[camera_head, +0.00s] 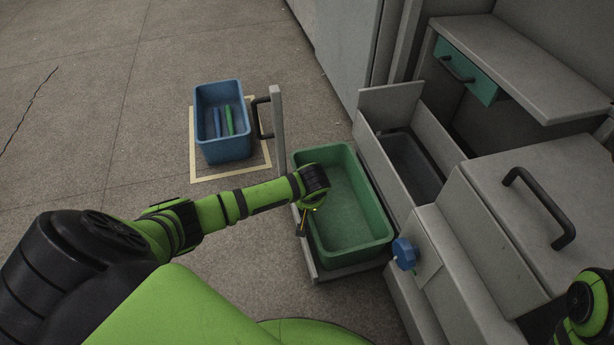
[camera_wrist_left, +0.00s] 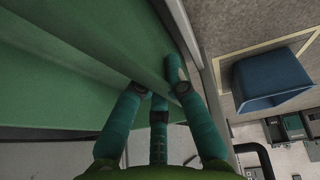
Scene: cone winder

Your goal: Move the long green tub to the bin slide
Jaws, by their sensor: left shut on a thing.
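The long green tub (camera_head: 345,205) is empty and lies over a pulled-out grey slide (camera_head: 318,268), which has an upright front panel (camera_head: 277,125). I cannot tell whether the tub rests fully on the slide. My left gripper (camera_head: 302,228) is shut on the tub's left side wall. In the left wrist view, the fingers (camera_wrist_left: 155,90) straddle the wall of the green tub (camera_wrist_left: 75,60), which fills the upper left. My right arm shows only in part at the lower right, without its fingers.
A blue bin (camera_head: 222,145) holding blue and green sticks stands on the floor inside a pale taped square (camera_head: 181,179). The grey machine at right has an open compartment (camera_head: 411,165), a blue knob (camera_head: 404,252) and a black-handled lid (camera_head: 490,180). Floor at left is clear.

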